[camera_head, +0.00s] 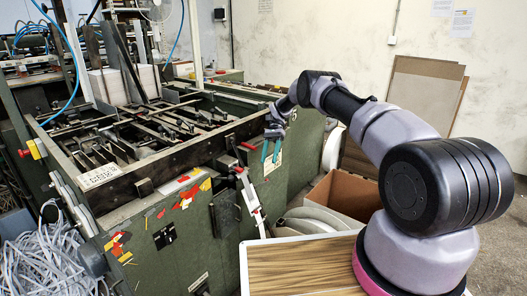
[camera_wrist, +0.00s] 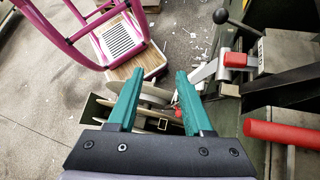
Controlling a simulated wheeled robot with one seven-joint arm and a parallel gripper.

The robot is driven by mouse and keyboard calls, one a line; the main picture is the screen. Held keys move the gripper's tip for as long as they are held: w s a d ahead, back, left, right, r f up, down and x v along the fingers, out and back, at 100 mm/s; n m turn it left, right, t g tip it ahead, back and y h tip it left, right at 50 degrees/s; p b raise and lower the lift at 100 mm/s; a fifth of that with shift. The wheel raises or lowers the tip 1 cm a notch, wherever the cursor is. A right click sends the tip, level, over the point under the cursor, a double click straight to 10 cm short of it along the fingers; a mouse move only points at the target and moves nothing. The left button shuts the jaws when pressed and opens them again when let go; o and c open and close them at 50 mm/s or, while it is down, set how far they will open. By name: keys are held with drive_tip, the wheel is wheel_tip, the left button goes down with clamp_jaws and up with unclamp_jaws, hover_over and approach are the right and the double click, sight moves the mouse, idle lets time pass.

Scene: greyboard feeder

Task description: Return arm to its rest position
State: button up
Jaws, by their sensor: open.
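My arm reaches out from the lower right in the head view. My gripper (camera_head: 271,150) hangs at its far end with teal fingers pointing down, in front of the green side of the greyboard feeder (camera_head: 175,228). In the wrist view my gripper (camera_wrist: 159,85) shows two teal fingers spread apart with nothing between them. The gripper is open and empty. Below it in the wrist view lie light discs or rollers and part of the machine.
A lever with a black knob (camera_wrist: 221,16) and a red cylinder (camera_wrist: 282,133) are close to the right finger. A cardboard box (camera_head: 343,194) stands below my arm. Brown boards (camera_head: 420,95) lean on the wall. Tangled paper strips (camera_head: 45,258) lie at left.

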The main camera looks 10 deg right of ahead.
drive_tip(key=s+d+r+n+t+h, duration=0.1)
drive_tip(key=d+r+t, duration=0.1)
drive_tip(key=r, duration=1)
drive_tip(key=s+d+r+n+t, duration=0.1)
drive_tip(key=d+r+t, duration=0.15)
drive_tip(key=r, duration=1.05)
drive_tip(key=s+d+r+n+t, duration=0.1)
drive_tip(key=s+d+r+t, duration=0.25)
drive_tip(key=s+r, duration=0.85)
drive_tip(key=s+d+r+t, duration=0.1)
drive_tip(key=s+t, duration=0.2)
drive_tip(key=s, duration=0.4)
drive_tip(key=s+d+r+t, duration=0.1)
drive_tip(key=s+r+t, duration=0.1)
drive_tip(key=s, duration=0.6)
drive_tip(key=s+d+r+n+t+h, duration=0.1)
drive_tip(key=s+r+t, duration=0.1)
drive_tip(key=s+t, duration=0.2)
drive_tip(key=s, duration=0.3)
drive_tip(key=shift+s+d, duration=0.15)
drive_tip(key=shift+d, duration=0.2)
drive_tip(key=shift+r, duration=0.1)
